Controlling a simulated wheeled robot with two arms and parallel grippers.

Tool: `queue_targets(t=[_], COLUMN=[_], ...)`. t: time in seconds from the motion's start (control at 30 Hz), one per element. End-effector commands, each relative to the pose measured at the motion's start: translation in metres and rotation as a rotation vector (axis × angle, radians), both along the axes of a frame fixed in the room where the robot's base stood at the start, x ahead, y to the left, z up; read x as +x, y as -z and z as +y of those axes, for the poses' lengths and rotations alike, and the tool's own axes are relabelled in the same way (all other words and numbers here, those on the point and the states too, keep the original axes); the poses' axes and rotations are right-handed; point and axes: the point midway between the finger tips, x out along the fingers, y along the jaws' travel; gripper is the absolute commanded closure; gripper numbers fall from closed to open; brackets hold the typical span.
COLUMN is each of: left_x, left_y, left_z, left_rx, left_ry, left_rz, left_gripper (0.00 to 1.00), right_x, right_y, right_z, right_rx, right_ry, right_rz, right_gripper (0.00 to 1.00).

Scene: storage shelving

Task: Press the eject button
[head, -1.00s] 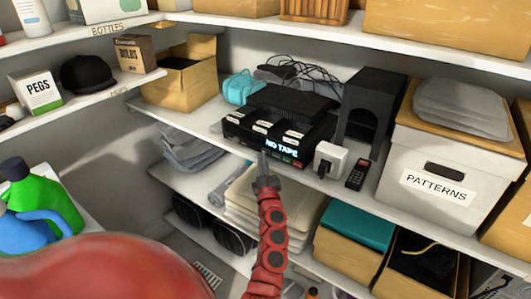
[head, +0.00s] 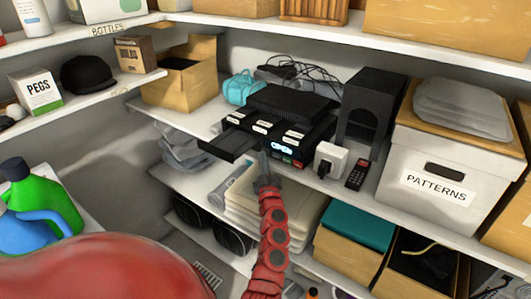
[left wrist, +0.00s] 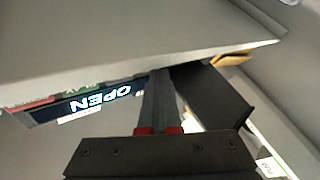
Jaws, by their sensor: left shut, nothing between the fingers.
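A black tape deck (head: 282,130) sits on the middle shelf, with white labels along its front top edge. A black tray (head: 228,145) sticks out from its left front; it also shows in the left wrist view (left wrist: 212,98). The lit display reads OPEN, upside down, in the left wrist view (left wrist: 100,98). My left gripper (head: 264,158) points up at the deck's front, just left of the display, its thin fingers together and empty. In the left wrist view its fingertips (left wrist: 160,78) are beside the tray. The eject button cannot be made out. My right gripper is not in view.
A white plug-like box (head: 330,160) and a dark remote (head: 356,174) stand right of the deck. A black speaker-like box (head: 371,108) and a PATTERNS box (head: 445,165) are further right. Folded cloths (head: 270,200) lie on the shelf below.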

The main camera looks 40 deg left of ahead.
Motion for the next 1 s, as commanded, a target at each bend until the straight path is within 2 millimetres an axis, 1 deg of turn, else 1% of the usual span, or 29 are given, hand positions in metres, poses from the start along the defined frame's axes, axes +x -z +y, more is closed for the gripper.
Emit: queue_targets(t=[0.27, 0.67, 0.77, 1.0], left_x=[-0.013, -0.016, -0.022, -0.046], left_y=[0.001, 0.001, 0.0, 0.0], left_z=[-0.002, -0.002, -0.003, -0.005], left_rx=[-0.001, -0.001, -0.001, 0.0], left_ry=[0.001, 0.001, 0.001, -0.001], left_rz=[0.004, 0.002, 0.001, 0.002], left_gripper=[1.0, 1.0, 1.0, 1.0], right_x=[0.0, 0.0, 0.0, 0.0], right_y=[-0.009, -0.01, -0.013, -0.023], right_z=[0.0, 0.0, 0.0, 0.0], right_rx=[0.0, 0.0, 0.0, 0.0], right_ry=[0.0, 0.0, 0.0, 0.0], right_rz=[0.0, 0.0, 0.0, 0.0], right_gripper=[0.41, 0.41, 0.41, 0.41])
